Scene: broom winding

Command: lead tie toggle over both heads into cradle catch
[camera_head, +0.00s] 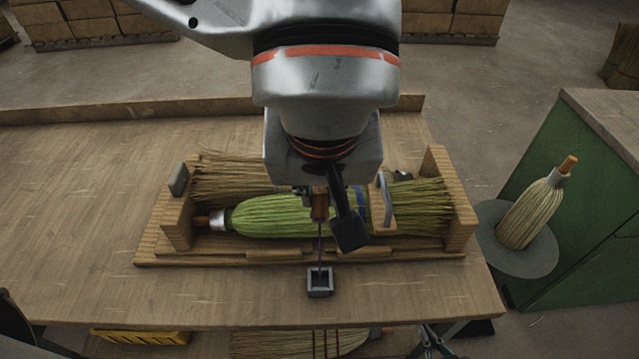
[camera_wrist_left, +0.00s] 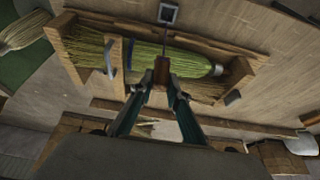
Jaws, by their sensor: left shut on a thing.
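My left gripper (camera_head: 335,215) is above the middle of the wooden cradle (camera_head: 160,255), shut on a small brown toggle (camera_head: 319,205). The toggle also shows between the fingertips in the left wrist view (camera_wrist_left: 161,70). A thin purple tie (camera_head: 320,255) runs from it to a grey square block (camera_head: 320,283) in front of the cradle. A green broom head (camera_head: 265,217) lies in the cradle, its metal collar at the left. A straw-coloured head (camera_head: 225,175) lies behind it, partly hidden by my arm. A grey catch-like piece (camera_head: 179,179) is at the cradle's left end. My right gripper is not in view.
A metal handle-like bar (camera_head: 386,198) stands on the cradle right of the gripper. Another broom (camera_head: 532,213) stands on a round grey disc (camera_head: 515,255) beside a green cabinet (camera_head: 590,190). The table (camera_head: 80,210) is clear on the left.

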